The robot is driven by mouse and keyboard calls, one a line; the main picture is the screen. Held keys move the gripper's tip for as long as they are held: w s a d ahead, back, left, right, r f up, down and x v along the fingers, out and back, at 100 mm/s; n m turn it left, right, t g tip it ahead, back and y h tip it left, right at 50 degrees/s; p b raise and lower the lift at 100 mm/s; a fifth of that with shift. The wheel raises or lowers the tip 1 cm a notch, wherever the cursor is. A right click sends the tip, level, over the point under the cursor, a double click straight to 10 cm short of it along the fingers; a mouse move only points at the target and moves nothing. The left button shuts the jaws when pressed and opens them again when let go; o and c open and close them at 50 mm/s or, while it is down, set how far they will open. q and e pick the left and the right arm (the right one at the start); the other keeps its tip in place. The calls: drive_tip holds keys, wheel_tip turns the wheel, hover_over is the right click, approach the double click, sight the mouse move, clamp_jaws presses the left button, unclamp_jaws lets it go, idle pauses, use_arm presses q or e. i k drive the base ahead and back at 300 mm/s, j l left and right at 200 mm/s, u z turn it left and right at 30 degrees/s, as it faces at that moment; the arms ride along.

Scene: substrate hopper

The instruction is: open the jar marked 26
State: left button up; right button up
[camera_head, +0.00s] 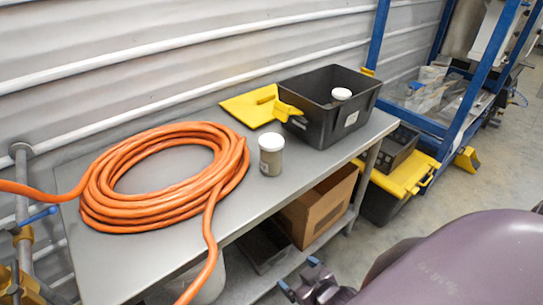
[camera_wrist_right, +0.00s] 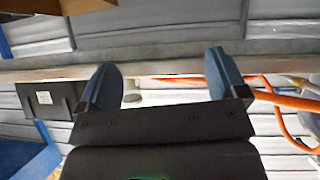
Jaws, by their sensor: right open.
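A jar with a white lid (camera_head: 271,154) stands upright on the grey metal bench, between the orange hose and the black bin. A second white-lidded jar (camera_head: 341,94) is inside the black bin, and only its top shows clearly. I cannot read the number 26 on either jar. My right gripper (camera_head: 298,274) is open and empty, in front of the bench and apart from both jars. In the right wrist view its two blue fingers (camera_wrist_right: 163,82) are spread, with the bench edge beyond them. My left gripper is not in view.
A coiled orange hose (camera_head: 165,217) fills the left of the bench (camera_head: 235,213). A black bin (camera_head: 322,128) stands at the far end beside a yellow lid (camera_head: 247,108). A cardboard box (camera_head: 318,207) sits on the lower shelf. Blue rack posts (camera_head: 480,80) stand beyond.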

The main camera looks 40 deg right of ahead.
sight(270, 163)
drive_tip(key=k+l, duration=0.1)
drive_tip(key=l, duration=0.8)
drive_tip(key=k+l+u, duration=0.1)
drive_tip(key=l, duration=0.35)
drive_tip(key=k+l, duration=0.1)
drive_tip(key=l, duration=0.35)
